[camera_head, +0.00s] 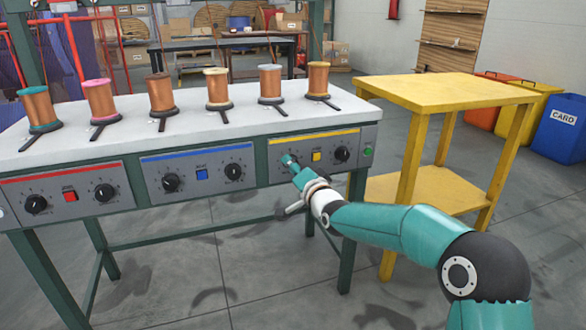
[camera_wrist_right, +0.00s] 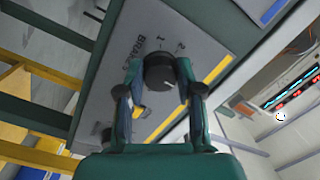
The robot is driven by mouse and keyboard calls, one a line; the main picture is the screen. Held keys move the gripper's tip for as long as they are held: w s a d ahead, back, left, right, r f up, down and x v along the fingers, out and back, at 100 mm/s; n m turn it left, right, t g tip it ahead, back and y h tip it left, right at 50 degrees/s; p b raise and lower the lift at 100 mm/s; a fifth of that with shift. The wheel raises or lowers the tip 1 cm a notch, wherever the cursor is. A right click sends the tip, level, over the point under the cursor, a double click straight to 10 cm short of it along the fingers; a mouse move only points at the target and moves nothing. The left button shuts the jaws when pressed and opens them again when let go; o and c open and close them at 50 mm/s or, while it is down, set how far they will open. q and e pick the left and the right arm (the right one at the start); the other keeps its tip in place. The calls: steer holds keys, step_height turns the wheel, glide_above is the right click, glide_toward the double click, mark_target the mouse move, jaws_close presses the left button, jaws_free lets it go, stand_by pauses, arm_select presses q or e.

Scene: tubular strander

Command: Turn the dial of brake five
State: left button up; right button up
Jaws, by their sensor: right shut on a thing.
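The yellow-striped panel (camera_head: 327,143) is the rightmost of three on the front of the grey table. My right gripper (camera_head: 290,162) is at its left dial and mostly hides that dial in the head view. In the right wrist view the black round dial (camera_wrist_right: 161,70) sits between the two fingers of my right gripper (camera_wrist_right: 160,80), which is shut on it. A white mark shows on the dial, and printed lettering with numbers is beside it. The panel's right dial (camera_head: 342,153) is free. My left gripper is not in view.
Blue (camera_head: 201,171) and red (camera_head: 70,194) striped panels lie left. Copper spools (camera_head: 217,88) stand on the table. A yellow table (camera_head: 450,92) stands right.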

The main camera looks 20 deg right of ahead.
steer(key=shift+f+n, duration=0.1)
steer(key=shift+n, duration=0.2)
steer(key=shift+d+n+g+h+p, duration=0.25)
steer(key=shift+n+p, duration=1.1)
steer(key=shift+n, duration=2.3)
steer(key=shift+a+n+h+p, duration=0.15)
steer(key=shift+n+h+p, duration=0.75)
steer(key=shift+n, duration=2.8)
steer(key=shift+d+n+g+y+p, duration=0.15)
steer(key=shift+n+p, duration=1.6)
steer(key=shift+n, duration=1.9)
steer(key=shift+a, duration=0.1)
